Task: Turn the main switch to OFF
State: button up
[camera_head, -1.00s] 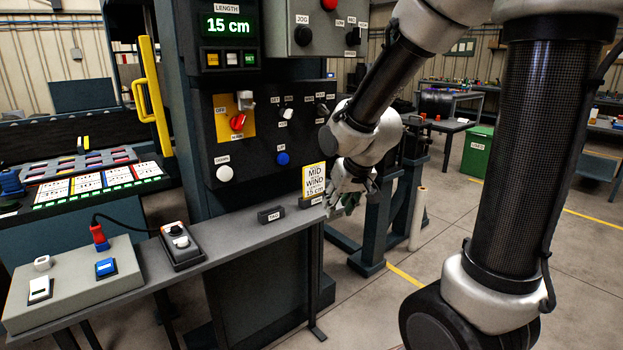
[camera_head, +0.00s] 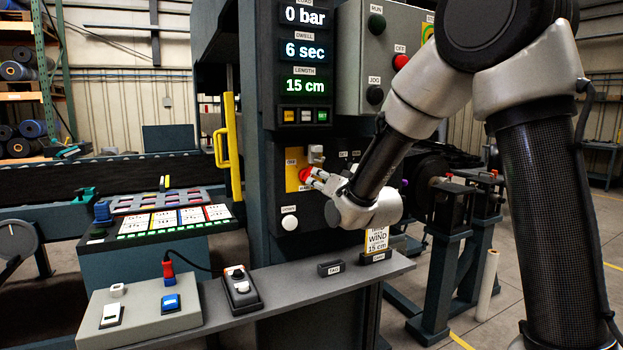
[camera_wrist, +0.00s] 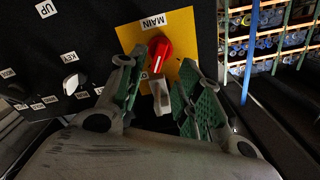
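The main switch is a red rotary knob (camera_head: 305,174) on a yellow plate (camera_head: 292,183) on the dark press panel. In the wrist view the red knob (camera_wrist: 160,50) carries a white mark on the side facing a grey-white hasp-like piece (camera_wrist: 161,95). The MAIN label is on the plate's far side there. An OFF label (camera_head: 292,161) shows on the plate in the head view. My gripper (camera_head: 320,178) is at the switch, its fingers partly covering it. In the wrist view my gripper (camera_wrist: 163,82) is open, green pads either side of the hasp, the knob just beyond; contact cannot be told.
A white knob (camera_head: 289,222) sits below the plate. In the wrist view a white key switch (camera_wrist: 75,82) is left of my fingers. A grey shelf (camera_head: 300,285) with a pendant (camera_head: 239,288) runs below. A yellow handle (camera_head: 221,148) stands left of the panel.

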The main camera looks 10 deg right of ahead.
aim_at(310, 176)
jog(key=x, duration=0.6)
jog(key=shift+w, duration=0.35)
jog(key=shift+c, duration=0.2)
grip_shut()
